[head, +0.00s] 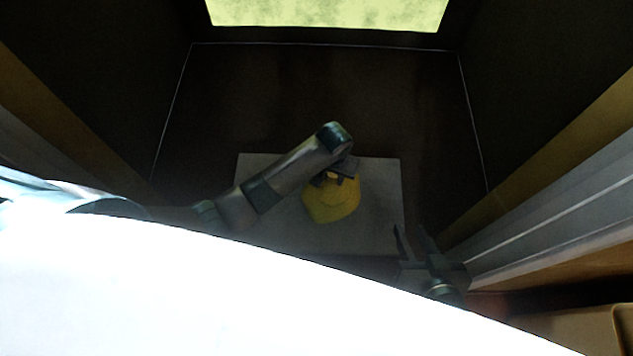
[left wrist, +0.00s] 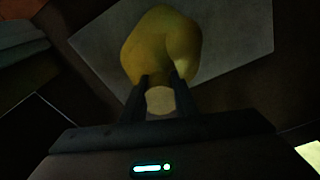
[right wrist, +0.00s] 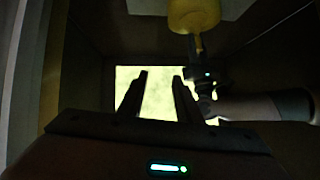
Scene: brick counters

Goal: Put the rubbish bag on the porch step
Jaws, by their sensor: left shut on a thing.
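The rubbish bag (head: 332,203) is yellow and bulging, and it appears over a pale grey rectangular slab (head: 270,185), which looks like the porch step. My left gripper (head: 336,178) is shut on the bag's top. The left wrist view shows the bag (left wrist: 160,42) beyond the two fingers (left wrist: 161,90), with the slab (left wrist: 235,35) behind it. I cannot tell whether the bag touches the slab. My right gripper (head: 415,240) is open and empty, to the right of the slab. The right wrist view also shows the bag (right wrist: 193,14) with my left gripper at it.
Dark walls enclose the dark floor (head: 290,100) on both sides. A bright yellow-green opening (head: 330,12) is at the far end. Pale framed panels (head: 560,235) stand at the right, near my right gripper. The floor beyond the slab is clear.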

